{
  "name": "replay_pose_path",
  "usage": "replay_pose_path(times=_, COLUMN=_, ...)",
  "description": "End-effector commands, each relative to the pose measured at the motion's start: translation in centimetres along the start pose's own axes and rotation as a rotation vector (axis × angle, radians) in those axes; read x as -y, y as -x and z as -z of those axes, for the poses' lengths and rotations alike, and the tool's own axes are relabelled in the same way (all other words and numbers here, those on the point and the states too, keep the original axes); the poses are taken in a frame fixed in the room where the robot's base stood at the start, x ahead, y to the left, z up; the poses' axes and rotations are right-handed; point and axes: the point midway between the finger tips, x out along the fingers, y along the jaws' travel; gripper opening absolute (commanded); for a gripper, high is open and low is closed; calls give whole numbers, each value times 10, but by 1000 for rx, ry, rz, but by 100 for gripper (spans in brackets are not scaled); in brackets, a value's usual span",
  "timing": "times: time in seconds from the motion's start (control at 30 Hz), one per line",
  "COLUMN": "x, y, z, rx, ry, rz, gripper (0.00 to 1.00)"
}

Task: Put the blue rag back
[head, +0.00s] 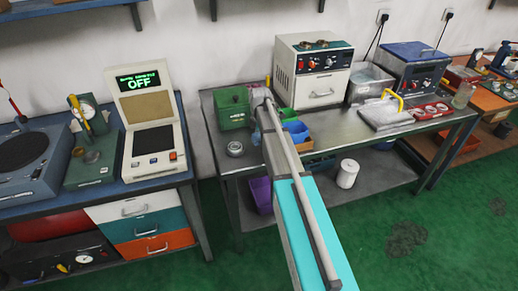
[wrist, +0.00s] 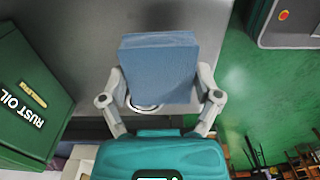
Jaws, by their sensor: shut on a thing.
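The blue rag (wrist: 160,68) shows in the wrist view as a folded, block-like blue cloth. My gripper (wrist: 162,88) is shut on it, one finger at each side. The rag is over the grey metal bench top (wrist: 80,65); whether it touches the bench I cannot tell. In the head view my arm reaches over the bench and mostly hides the gripper; a small light-blue patch (head: 256,136) beside the arm appears to be the rag. A round metal part shows partly behind the rag's lower edge in the wrist view.
A green rust oil box (head: 232,107) stands left of my gripper; it also shows in the wrist view (wrist: 30,95). A round metal piece (head: 235,148) lies on the bench front. A blue bin (head: 296,132) and a white machine (head: 315,72) stand right of my arm.

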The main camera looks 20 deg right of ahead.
Motion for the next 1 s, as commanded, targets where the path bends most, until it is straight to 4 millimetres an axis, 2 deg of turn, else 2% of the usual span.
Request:
replay_pose_path(times=0.03, x=-6, y=-9, z=-1, rx=0, ry=0, rz=0, gripper=43)
replay_pose_path(times=0.17, x=-11, y=-15, z=-1, rx=0, ry=0, rz=0, gripper=43)
replay_pose_path(times=0.73, x=-15, y=-19, z=-2, rx=0, ry=0, rz=0, gripper=43)
replay_pose_path(times=0.9, x=-23, y=-31, z=-3, rx=0, ry=0, rz=0, gripper=43)
replay_pose_path(times=1.0, x=-21, y=-40, z=-2, rx=0, ry=0, rz=0, gripper=43)
